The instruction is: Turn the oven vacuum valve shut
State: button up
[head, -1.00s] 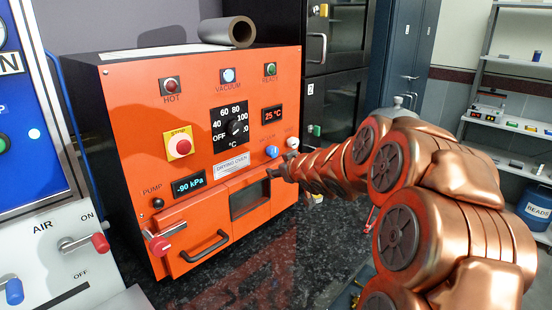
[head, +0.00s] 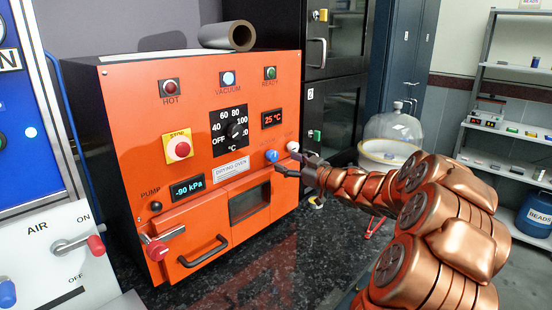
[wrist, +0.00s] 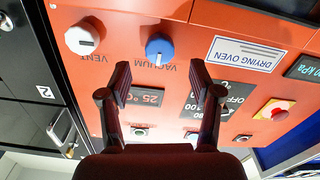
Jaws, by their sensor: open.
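The oven vacuum valve is a round blue knob (head: 272,156) low on the right of the orange drying oven front (head: 190,112). In the wrist view the blue knob (wrist: 159,48) has a pale pointer line and the label VACUUM by it. My gripper (head: 290,163) is open just in front of the panel, close to the knob's lower right. In the wrist view my gripper (wrist: 160,76) has its two fingers spread, with the knob centred just beyond the tips. The fingers appear apart from the knob and hold nothing.
A white VENT knob (wrist: 82,38) sits beside the blue knob. The pressure display (head: 188,188) reads -90 kPa and the temperature display (head: 274,118) reads 25 °C. The oven door handle (head: 204,250) juts out below. A glass bell jar (head: 392,130) stands at the right.

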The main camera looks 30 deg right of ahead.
aim_at(275, 158)
jog(key=shift+p+x, duration=0.3)
jog(key=shift+x, duration=2.35)
jog(key=c, duration=1.1)
